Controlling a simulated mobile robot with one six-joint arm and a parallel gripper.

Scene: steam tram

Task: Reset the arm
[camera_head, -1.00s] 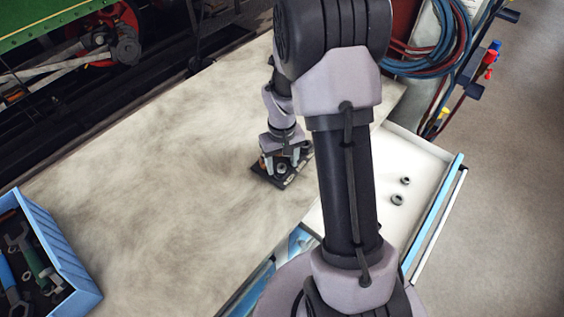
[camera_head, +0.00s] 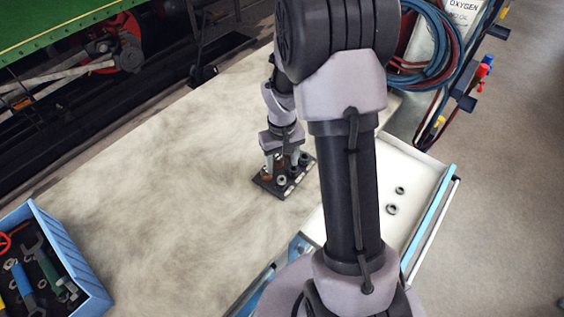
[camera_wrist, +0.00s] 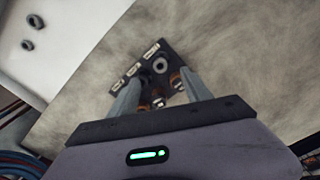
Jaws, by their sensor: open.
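My gripper (camera_head: 281,160) is above a small dark plate (camera_head: 270,187) that lies on the worktop. In the wrist view my gripper (camera_wrist: 158,88) has its two fingers apart, over the plate (camera_wrist: 118,92). The plate carries pale labels along one edge and a metal nut (camera_wrist: 160,66). Other metal and copper-coloured parts stand on it between and near the fingers. Nothing shows clamped in the fingers. My arm hides part of the worktop's right side in the head view.
A drawer (camera_head: 425,165) stands open at the right with two loose nuts (camera_head: 392,209) in it. A blue crate (camera_head: 65,250) of tools is at the lower left. Coiled hoses (camera_head: 440,60) hang at the upper right. The worktop (camera_head: 160,180) is clear left of the plate.

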